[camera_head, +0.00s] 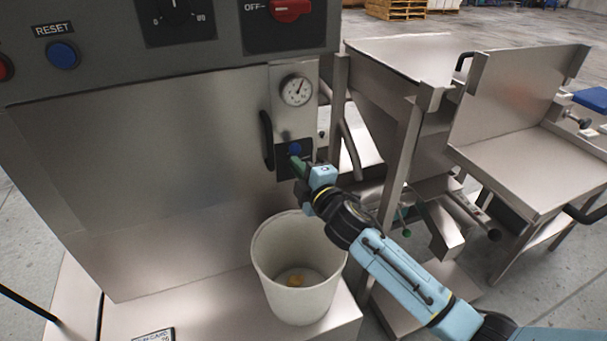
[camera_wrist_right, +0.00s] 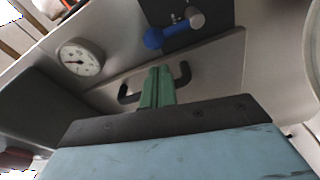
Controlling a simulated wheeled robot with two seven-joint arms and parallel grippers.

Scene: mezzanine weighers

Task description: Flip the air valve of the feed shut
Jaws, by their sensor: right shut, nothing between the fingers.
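The air valve (camera_head: 295,148) shows as a small blue piece on a dark plate below a round gauge, partly covered by my right gripper. In the right wrist view the valve (camera_wrist_right: 172,33) has a blue lever with a grey end, above and right of the fingertips. My right gripper (camera_head: 298,163) has green fingers, shut and empty, close to the valve. In the wrist view its fingers (camera_wrist_right: 157,86) lie in front of a black handle, apart from the blue lever in the picture; contact cannot be told. My left gripper is not in view.
The gauge (camera_head: 296,90) sits above the valve, and the black bar handle (camera_head: 267,140) is left of it. A white bucket (camera_head: 262,250) with a little orange material stands below. Steel stands (camera_head: 400,57) fill the right side. A control panel (camera_head: 110,45) overhangs the top left.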

